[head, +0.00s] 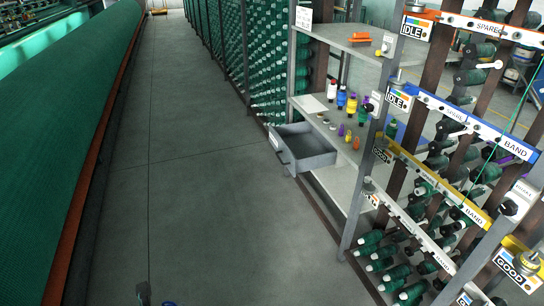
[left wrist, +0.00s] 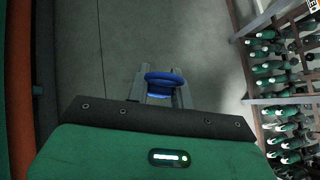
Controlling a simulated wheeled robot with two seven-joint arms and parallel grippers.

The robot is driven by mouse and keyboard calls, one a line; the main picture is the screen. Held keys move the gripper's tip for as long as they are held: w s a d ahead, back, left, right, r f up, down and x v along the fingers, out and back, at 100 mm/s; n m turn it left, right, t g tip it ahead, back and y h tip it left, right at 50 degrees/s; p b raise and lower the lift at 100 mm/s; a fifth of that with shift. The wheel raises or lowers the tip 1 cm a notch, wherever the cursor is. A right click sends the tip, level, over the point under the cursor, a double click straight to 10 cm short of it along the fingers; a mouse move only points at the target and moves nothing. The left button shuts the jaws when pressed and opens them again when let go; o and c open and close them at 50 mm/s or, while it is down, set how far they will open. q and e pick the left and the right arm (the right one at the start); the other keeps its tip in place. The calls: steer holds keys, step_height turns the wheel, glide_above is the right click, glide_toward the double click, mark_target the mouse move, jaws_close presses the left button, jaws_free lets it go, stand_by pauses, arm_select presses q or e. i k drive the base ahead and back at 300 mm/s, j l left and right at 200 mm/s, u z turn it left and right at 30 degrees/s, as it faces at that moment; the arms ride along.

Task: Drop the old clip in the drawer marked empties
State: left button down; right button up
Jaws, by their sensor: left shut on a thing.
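My left gripper (left wrist: 163,88) is shut on a blue ring-shaped clip (left wrist: 164,77) in the left wrist view, with the floor below it. In the head view only a dark tip of my left gripper (head: 144,293) and a sliver of blue show at the bottom edge. A grey drawer (head: 318,143) stands pulled out from the shelf unit, and its inside looks empty. A small white label is on its front, too small to read. The clip is well apart from the drawer, nearer to me. My right gripper is in neither view.
A shelf (head: 343,174) behind the drawer carries several small bottles and coloured bobbins. A rack with several green spools (head: 400,275) stands at the right. A long green netting roll (head: 70,130) runs along the left. The grey floor (head: 190,200) between them is clear.

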mark_target(304, 155)
steer(key=i+z, duration=0.25)
steer(key=i, duration=1.25)
steer(key=i+j+z, duration=0.15)
steer(key=i+z, duration=0.15)
steer(key=i, duration=0.25)
steer(key=i+j+z, duration=0.35)
steer(key=i, duration=0.25)
steer(key=i+j+z, duration=0.3)
steer(key=i, duration=0.2)
